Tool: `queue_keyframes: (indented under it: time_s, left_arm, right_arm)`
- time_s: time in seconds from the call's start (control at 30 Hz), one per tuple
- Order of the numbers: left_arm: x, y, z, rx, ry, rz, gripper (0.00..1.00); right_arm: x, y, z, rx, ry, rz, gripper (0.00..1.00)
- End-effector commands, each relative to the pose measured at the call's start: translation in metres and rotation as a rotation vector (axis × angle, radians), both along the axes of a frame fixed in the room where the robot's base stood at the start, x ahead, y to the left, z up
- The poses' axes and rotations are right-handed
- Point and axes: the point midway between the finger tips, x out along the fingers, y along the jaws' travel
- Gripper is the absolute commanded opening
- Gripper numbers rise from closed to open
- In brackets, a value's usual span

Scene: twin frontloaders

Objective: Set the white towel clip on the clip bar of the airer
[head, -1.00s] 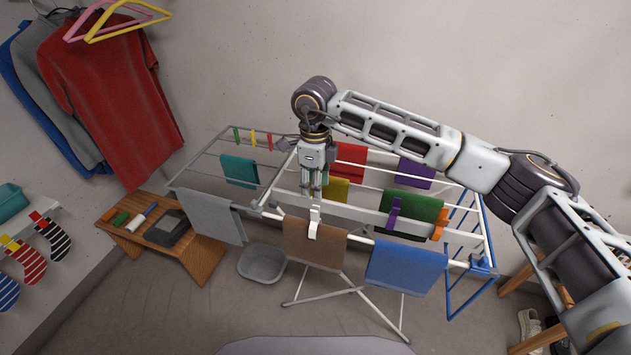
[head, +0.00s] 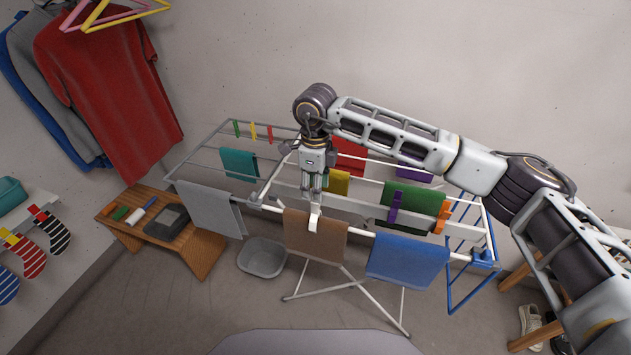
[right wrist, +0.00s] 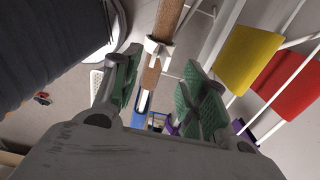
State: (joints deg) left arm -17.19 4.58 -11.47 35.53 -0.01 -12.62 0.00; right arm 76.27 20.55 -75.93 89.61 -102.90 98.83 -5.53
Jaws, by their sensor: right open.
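The white towel clip (head: 313,222) stands at the top edge of the brown towel (head: 327,245), on the airer's front rail. In the right wrist view the white clip (right wrist: 158,50) sits around the brown towel's edge, just beyond the fingertips. My right gripper (head: 313,190) is open and points down just above the clip. In the right wrist view its green-padded fingers (right wrist: 163,85) are apart with nothing held between them. The clip bar (head: 350,207) is the flat white bar behind the front rail. It carries a purple clip (head: 396,206) and an orange clip (head: 442,216). My left gripper is not in view.
The airer also holds a blue towel (head: 407,262), a grey towel (head: 211,208) and a green cloth (head: 420,200). A grey basin (head: 262,258) is on the floor. A wooden bench (head: 205,250) stands left. My right forearm spans above the airer's right half.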

Motion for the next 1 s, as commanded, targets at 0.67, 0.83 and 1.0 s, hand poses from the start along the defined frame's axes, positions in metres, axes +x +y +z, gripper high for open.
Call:
queue_keyframes:
  time_s: [0.67, 0.83, 1.0]
  left_arm:
    - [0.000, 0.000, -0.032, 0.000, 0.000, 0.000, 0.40]
    - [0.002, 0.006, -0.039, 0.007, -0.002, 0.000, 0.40]
    - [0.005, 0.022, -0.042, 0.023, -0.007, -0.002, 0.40]
  right_arm:
    - [0.000, 0.000, -0.049, -0.001, 0.000, 0.000, 0.43]
    - [0.000, 0.000, -0.056, 0.000, 0.000, 0.000, 0.43]
    - [0.000, 0.000, -0.061, 0.000, 0.000, 0.000, 0.43]
